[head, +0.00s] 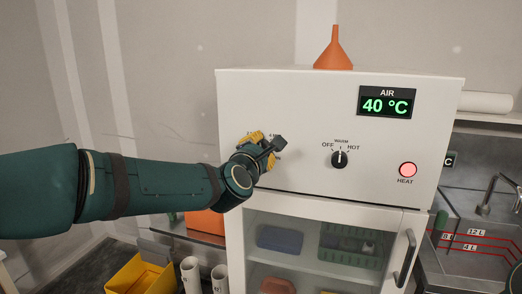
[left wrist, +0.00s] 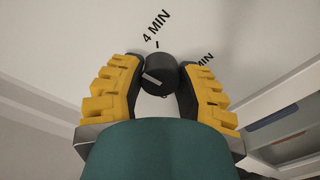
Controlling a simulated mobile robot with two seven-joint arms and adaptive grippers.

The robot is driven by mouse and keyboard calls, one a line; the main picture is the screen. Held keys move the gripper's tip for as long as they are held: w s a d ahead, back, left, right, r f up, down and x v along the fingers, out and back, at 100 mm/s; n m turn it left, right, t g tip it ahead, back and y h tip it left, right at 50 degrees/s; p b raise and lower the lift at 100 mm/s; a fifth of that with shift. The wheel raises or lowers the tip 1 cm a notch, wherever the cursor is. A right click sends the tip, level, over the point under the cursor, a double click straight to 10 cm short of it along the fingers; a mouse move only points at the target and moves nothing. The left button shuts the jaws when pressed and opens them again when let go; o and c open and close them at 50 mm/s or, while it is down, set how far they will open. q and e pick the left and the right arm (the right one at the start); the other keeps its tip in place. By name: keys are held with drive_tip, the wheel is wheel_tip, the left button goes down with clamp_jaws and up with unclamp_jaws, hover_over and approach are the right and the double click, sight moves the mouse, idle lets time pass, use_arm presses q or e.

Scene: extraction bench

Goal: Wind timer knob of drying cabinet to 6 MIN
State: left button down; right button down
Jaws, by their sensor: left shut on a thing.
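The drying cabinet (head: 300,115) stands ahead, with its timer on the left of the white front panel. My left gripper (head: 265,149) is at that timer and largely hides the knob in the head view. In the left wrist view, the round black timer knob (left wrist: 161,75) sits between the two yellow-and-black fingers, which are closed on its sides. A pale pointer line (left wrist: 152,79) shows on the knob's left part, away from the "4 MIN" label (left wrist: 156,25) above. Another label ending in "MIN" (left wrist: 205,59) is partly hidden by the right finger. My right gripper is not in view.
Right of the timer are a black OFF/WARM/HOT knob (head: 339,159), a lit HEAT lamp (head: 408,170) and a display (head: 387,104) reading 40 °C. An orange funnel (head: 333,53) stands on top. A glass door with a handle (head: 405,258) is below.

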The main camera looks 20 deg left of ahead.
use_arm(q)
drive_tip(key=m+p, duration=0.2)
drive_tip(key=m, duration=0.3)
drive_tip(key=shift+r, duration=0.1)
drive_tip(key=m+p, duration=0.1)
drive_tip(key=m, duration=0.3)
drive_tip(key=shift+m, duration=0.3)
drive_tip(key=m+p, duration=0.2)
drive_tip(key=m, duration=0.2)
drive_tip(key=m+p, duration=0.1)
drive_tip(key=m, duration=0.3)
drive_tip(key=m+p, duration=0.2)
drive_tip(key=m, duration=0.2)
drive_tip(key=shift+m, duration=0.3)
drive_tip(key=m+p, duration=0.1)
drive_tip(key=m, duration=0.4)
drive_tip(key=shift+p, duration=0.4)
drive_tip(key=shift+c, duration=2.3)
unclamp_jaws()
